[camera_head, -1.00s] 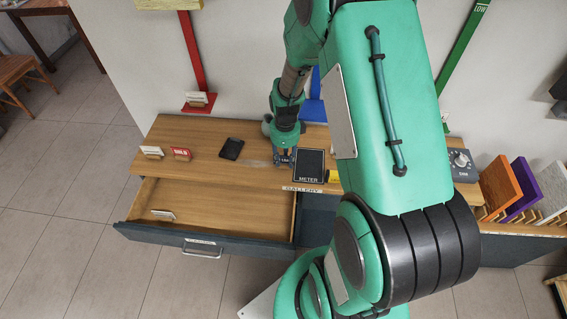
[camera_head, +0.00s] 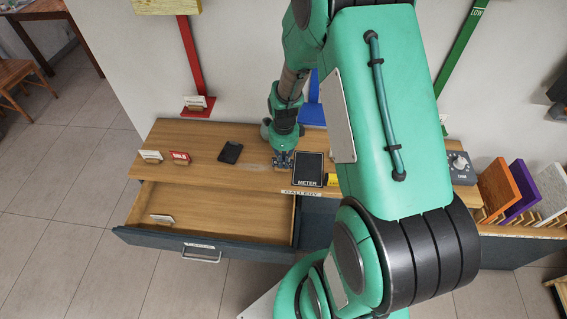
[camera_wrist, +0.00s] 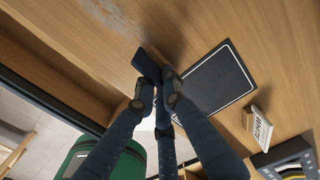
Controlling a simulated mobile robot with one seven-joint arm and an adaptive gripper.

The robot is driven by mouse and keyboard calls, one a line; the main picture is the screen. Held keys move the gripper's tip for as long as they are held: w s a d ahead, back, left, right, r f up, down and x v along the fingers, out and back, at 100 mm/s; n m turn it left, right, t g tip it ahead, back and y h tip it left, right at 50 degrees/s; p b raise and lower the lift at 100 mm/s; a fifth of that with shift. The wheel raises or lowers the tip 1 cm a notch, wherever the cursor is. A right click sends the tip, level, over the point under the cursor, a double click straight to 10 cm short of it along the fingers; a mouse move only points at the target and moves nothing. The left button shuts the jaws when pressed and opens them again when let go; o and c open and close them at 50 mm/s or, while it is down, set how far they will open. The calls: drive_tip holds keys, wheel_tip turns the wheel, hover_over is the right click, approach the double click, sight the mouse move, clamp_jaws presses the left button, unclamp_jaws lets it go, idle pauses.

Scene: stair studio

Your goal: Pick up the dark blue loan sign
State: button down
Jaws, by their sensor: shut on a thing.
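My gripper (camera_head: 283,162) is low over the wooden desk top, just left of the black METER board. In the wrist view my gripper (camera_wrist: 158,92) has its fingers shut on the dark blue loan sign (camera_wrist: 146,64), a small dark block whose upper part sticks out past the fingertips. Its lettering does not show in this view. In the head view the sign is mostly hidden by the fingers. I cannot tell whether it touches the desk top.
The METER board (camera_head: 308,169) lies right of my gripper; it also shows in the wrist view (camera_wrist: 214,82). A black phone-like slab (camera_head: 230,152), a red SOLD sign (camera_head: 180,157) and a white sign (camera_head: 151,156) are to the left. The drawer (camera_head: 215,246) stands open, holding a white sign (camera_head: 162,218).

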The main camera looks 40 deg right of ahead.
drive_tip(key=shift+r, duration=0.45)
wheel_tip(320, 180, up, 2)
drive_tip(key=shift+w+r+p, duration=0.1)
drive_tip(key=shift+r+p, duration=0.05)
drive_tip(key=shift+p, duration=0.35)
drive_tip(key=s+a+p, duration=0.1)
drive_tip(key=s+a, duration=0.2)
drive_tip(key=s, duration=0.4)
drive_tip(key=s+a+r+p, duration=0.1)
drive_tip(key=s+a, duration=0.2)
drive_tip(key=s, duration=0.4)
drive_tip(key=shift+s+a+r, duration=0.2)
drive_tip(key=shift+s+a, duration=0.05)
drive_tip(key=shift+s, duration=0.15)
